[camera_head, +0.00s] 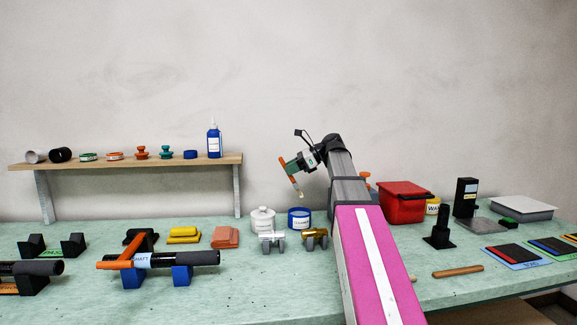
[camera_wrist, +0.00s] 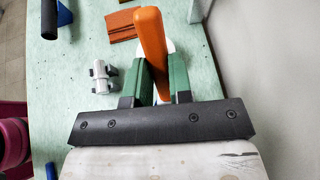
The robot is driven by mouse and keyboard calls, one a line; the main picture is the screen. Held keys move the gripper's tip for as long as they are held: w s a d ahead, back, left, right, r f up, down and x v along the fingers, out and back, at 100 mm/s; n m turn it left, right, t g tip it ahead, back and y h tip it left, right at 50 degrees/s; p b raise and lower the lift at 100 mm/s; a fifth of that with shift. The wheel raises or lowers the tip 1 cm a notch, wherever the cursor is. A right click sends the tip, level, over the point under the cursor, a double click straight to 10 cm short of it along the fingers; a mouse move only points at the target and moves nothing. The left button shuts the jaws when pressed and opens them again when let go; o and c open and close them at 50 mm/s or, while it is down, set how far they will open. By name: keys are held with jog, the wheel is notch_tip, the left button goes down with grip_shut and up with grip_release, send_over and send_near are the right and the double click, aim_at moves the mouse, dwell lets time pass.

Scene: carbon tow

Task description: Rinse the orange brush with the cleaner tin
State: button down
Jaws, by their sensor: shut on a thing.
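My gripper (camera_head: 298,164) is shut on the orange brush (camera_head: 285,168) and holds it in the air. Its orange handle (camera_wrist: 151,38) stands between the green fingers in the wrist view. In the head view the brush tilts, handle up to the left and pale bristle end down to the right. The bristle end shows just above the blue cleaner tin (camera_head: 300,221), apart from it in the picture; the depth between them is hard to tell. The tin's opening faces up on the bench. In the wrist view the brush and fingers hide the tin.
A white container (camera_head: 263,220) stands left of the tin. A red box (camera_head: 404,202) is to the right. A wall shelf (camera_head: 130,162) holds several small items. A black shaft (camera_head: 178,260) rests on blue blocks at left.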

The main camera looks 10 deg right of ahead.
aim_at(296, 189)
jog(key=shift+w+f, duration=0.2)
jog(key=shift+f, duration=0.05)
notch_tip(296, 189, down, 9)
dwell(0.8)
jog(key=shift+a, duration=0.15)
dwell(0.5)
jog(key=shift+a, duration=0.45)
jog(key=shift+d, duration=0.1)
jog(key=shift+d, duration=1.05)
jog(key=shift+a, duration=0.1)
